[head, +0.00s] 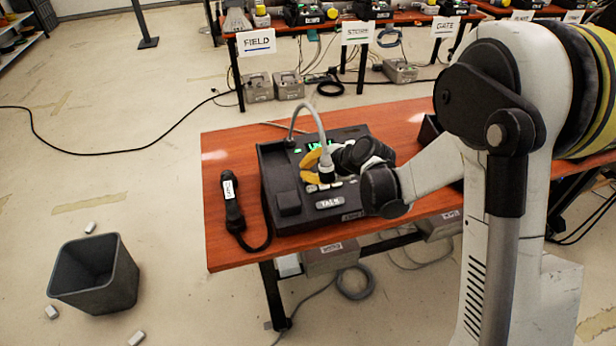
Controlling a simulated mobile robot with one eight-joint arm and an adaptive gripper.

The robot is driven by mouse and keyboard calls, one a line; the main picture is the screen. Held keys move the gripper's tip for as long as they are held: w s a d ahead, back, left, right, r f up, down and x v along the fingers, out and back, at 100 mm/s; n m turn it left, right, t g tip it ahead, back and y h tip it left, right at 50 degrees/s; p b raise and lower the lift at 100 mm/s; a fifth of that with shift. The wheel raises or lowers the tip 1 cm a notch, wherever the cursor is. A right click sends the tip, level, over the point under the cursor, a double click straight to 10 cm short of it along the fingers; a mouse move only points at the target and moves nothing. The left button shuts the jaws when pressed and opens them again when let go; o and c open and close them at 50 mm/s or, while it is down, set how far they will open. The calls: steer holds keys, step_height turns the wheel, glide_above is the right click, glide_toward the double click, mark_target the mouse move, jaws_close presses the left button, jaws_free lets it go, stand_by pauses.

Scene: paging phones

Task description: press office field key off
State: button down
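A black desk paging phone (276,170) stands on the near orange-red table. It has a grey gooseneck microphone (308,108) bent down over its face, a green-lit display (320,145) and a pale key marked TALK (329,203). Several small pale keys show between the TALK key and my gripper; their labels are too small to read, so I cannot tell which is the field key. My gripper (312,168), with yellow fingertips, is low over the phone's face among the keys. The microphone head and my wrist hide part of it. I cannot tell whether it touches a key.
A black handset (232,205) with a cord lies left of the phone on the table (225,150). A dark bin (97,274) stands on the floor at left, small pale blocks around it. Tables behind carry phones and signs, including FIELD (256,42), STORM (357,32) and GATE (445,27).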

mark_target(308, 185)
step_height(308, 185, up, 6)
steer(key=s+p, duration=0.1)
steer(key=p, duration=0.2)
steer(key=shift+s+d+p, duration=0.2)
steer(key=shift+s+p, duration=0.05)
steer(key=shift+p, duration=0.15)
stand_by(0.9)
